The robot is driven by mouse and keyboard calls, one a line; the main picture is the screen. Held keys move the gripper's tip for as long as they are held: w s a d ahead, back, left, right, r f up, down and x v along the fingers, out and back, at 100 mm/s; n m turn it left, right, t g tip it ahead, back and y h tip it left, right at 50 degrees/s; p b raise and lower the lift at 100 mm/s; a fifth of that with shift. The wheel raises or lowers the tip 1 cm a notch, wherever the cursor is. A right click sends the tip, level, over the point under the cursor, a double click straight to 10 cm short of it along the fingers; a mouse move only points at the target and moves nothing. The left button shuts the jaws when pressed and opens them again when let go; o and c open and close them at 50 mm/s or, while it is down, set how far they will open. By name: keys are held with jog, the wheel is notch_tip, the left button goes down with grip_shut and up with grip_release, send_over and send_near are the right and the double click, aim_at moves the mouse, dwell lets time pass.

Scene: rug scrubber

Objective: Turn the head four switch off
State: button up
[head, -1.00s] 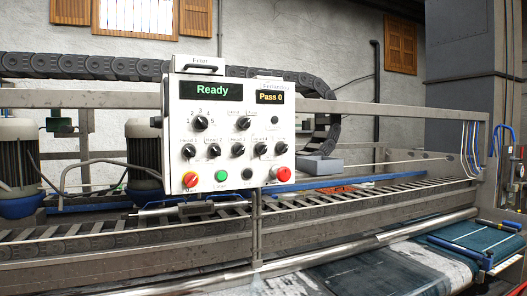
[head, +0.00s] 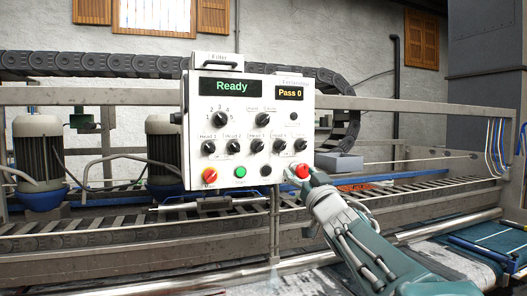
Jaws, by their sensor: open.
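The white control panel (head: 220,177) stands in the middle of the head view. Its row of black rotary switches includes the Head 4 switch (head: 279,146), right of the Head 3 switch (head: 257,146). The small print makes it hard to tell which way the Head 4 knob points. My gripper (head: 305,178) is at the panel's lower right corner, by the red button (head: 303,170), below and slightly right of the Head 4 switch. It is open and apart from that switch. Its fingertips are small and partly hard to make out.
Another black switch (head: 301,144) sits close to the right of Head 4. A black button (head: 266,171) and a green button (head: 240,172) line the panel's bottom. A metal rail (head: 420,108) and cable chain (head: 120,64) run behind. The space before the panel's left is clear.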

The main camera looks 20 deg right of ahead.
aim_at(282, 149)
jog(key=x, duration=1.1)
jog(key=shift+a+r, duration=0.1)
jog(key=shift+r, duration=0.25)
jog(key=shift+c, duration=0.4)
jog(key=shift+s, duration=0.1)
grip_shut()
